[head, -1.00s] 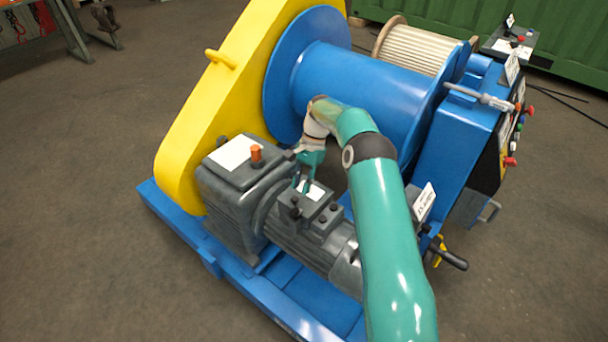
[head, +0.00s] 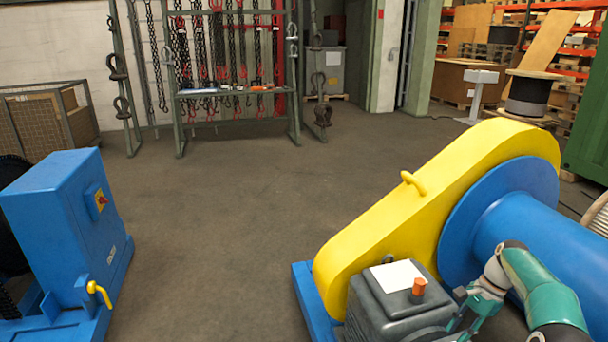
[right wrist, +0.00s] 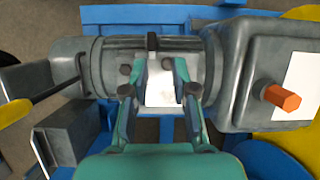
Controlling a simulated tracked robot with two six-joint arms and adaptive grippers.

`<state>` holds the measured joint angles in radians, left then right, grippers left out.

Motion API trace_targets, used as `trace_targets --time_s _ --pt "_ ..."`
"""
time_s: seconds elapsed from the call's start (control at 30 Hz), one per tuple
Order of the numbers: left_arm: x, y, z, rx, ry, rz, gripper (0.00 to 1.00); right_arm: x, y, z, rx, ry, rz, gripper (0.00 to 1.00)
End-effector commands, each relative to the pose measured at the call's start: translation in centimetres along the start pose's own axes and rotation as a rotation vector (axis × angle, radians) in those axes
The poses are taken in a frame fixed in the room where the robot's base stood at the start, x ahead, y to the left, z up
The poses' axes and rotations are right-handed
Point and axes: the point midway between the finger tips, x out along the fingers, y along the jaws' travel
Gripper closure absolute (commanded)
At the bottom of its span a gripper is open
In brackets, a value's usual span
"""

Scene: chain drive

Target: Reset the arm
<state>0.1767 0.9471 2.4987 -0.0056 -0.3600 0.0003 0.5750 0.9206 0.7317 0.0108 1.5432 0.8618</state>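My right arm (head: 535,285) comes in at the lower right of the head view, beside the blue drum of the yellow-guarded winch. Its gripper (right wrist: 160,68) is open in the right wrist view, with its two fingers apart over the white label (right wrist: 160,88) on the grey motor's box. I cannot tell whether the fingers touch the box. In the head view the gripper is partly cut off by the bottom edge. My left gripper is not in view.
The winch has a yellow guard (head: 440,195), a blue drum (head: 540,235) and a grey gearbox (head: 385,305) with an orange plug (head: 419,286). A blue machine (head: 65,230) stands at left. A chain rack (head: 230,80) stands behind. The floor between the machines is clear.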

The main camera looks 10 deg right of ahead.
Motion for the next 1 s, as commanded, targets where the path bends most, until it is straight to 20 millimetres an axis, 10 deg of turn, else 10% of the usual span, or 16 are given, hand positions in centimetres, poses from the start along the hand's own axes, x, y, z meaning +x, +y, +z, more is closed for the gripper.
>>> trace_targets --time_s 0.17,0.43,0.7,1.0 --pt "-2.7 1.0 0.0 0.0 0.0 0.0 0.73 1.8 -1.1 7.5 -0.104 -0.087 0.122 0.73" --pt "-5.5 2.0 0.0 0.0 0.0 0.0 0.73 12.0 2.1 18.4 -0.33 -0.175 0.272 0.73" --pt "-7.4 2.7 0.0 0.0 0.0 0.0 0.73 20.6 10.9 27.1 -0.651 -0.191 0.281 0.73" --pt "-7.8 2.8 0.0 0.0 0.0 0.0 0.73 24.4 21.0 31.7 -1.026 -0.106 0.143 0.73"
